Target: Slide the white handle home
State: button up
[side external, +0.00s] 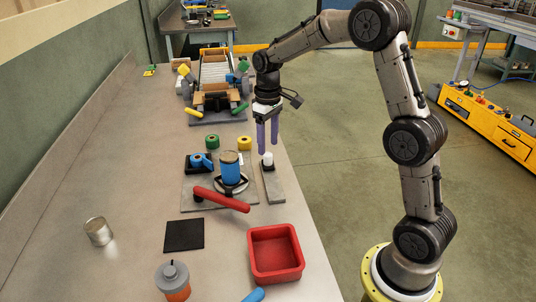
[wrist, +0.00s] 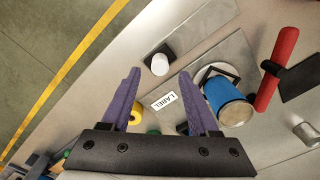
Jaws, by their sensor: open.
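The white handle (side external: 267,158) is a small white knob on a dark block, near the far end of a narrow grey rail (side external: 274,188). In the wrist view the white handle (wrist: 160,64) shows just beyond the gap between my fingertips, with bare rail (wrist: 205,32) on its far side. My gripper (side external: 268,149) points down with its two purple fingers spread. The fingertips appear close above the handle, with nothing between them. In the wrist view my gripper (wrist: 160,73) is open. I cannot tell the exact height gap.
Left of the rail, a plate bears a blue cylinder (side external: 231,172) and a red lever (side external: 221,199). A red tray (side external: 275,252) stands in front, near the table's right edge. A roller fixture (side external: 214,75) is farther back.

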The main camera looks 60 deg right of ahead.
aim_at(268, 153)
jog(key=shift+f, duration=2.4)
grip_shut()
jog(key=shift+r, duration=0.1)
